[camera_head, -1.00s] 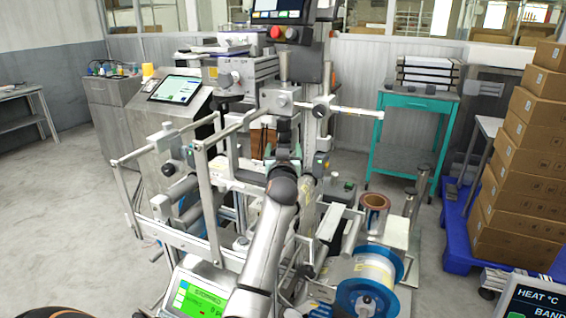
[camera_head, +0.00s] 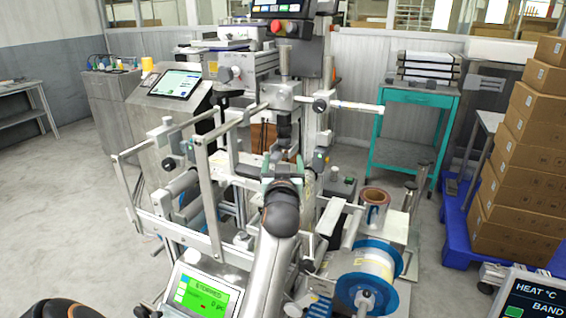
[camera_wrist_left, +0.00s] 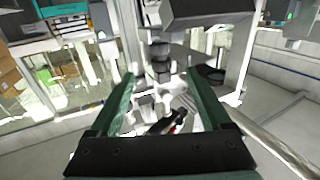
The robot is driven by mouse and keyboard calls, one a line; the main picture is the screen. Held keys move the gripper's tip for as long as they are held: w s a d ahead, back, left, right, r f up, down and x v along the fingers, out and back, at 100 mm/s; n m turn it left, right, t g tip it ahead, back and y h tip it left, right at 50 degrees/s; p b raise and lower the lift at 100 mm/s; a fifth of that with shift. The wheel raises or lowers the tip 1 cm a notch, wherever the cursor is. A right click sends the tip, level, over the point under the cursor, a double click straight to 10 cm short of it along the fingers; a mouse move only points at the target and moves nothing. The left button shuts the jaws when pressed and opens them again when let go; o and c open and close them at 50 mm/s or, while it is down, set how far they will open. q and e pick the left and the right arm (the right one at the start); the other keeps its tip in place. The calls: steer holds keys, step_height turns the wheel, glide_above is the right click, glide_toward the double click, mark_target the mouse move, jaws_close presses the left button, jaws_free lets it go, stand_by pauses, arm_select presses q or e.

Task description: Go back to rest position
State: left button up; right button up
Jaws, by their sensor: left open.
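My left gripper (camera_head: 282,172) is in the middle of the head view, in front of the machine (camera_head: 286,95). In the left wrist view the two green fingers of my left gripper (camera_wrist_left: 158,95) stand apart. Nothing is held between them. Behind the fingers the wrist view shows dark blocks on the machine's post (camera_wrist_left: 160,62). In the head view the wrist hides part of the machine behind it. My right gripper does not show in either view.
A metal tube frame (camera_head: 207,190) stands just left of my left arm. A blue-flanged film reel (camera_head: 368,270) and a smaller copper-coloured roll (camera_head: 375,205) are at the right. A green-lit display (camera_head: 203,296) sits low at the front. Stacked cartons (camera_head: 535,150) stand far right.

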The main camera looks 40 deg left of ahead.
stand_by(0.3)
arm_select(q)
steer(key=s+d+f+m+h+p, duration=0.4)
steer(key=d+f+m+h+p, duration=0.35)
steer(key=d+f, duration=0.75)
steer(key=s+d+f+m+g+h+p, duration=0.1)
steer(key=s+d+f+h, duration=0.1)
steer(key=s+d+f, duration=0.2)
steer(key=s+d+f+g+h+p, duration=0.1)
steer(key=s+d+f, duration=0.3)
steer(key=s, duration=0.6)
steer(key=s+d+f+m+g+h+p, duration=0.1)
steer(key=s+d+f+g+h+p, duration=0.1)
steer(key=s+d+f, duration=0.3)
steer(key=s+h, duration=0.1)
steer(key=s, duration=0.1)
steer(key=shift+s+d+m+h, duration=0.15)
steer(key=shift+s+m+h, duration=0.15)
steer(key=shift+m+h, duration=0.05)
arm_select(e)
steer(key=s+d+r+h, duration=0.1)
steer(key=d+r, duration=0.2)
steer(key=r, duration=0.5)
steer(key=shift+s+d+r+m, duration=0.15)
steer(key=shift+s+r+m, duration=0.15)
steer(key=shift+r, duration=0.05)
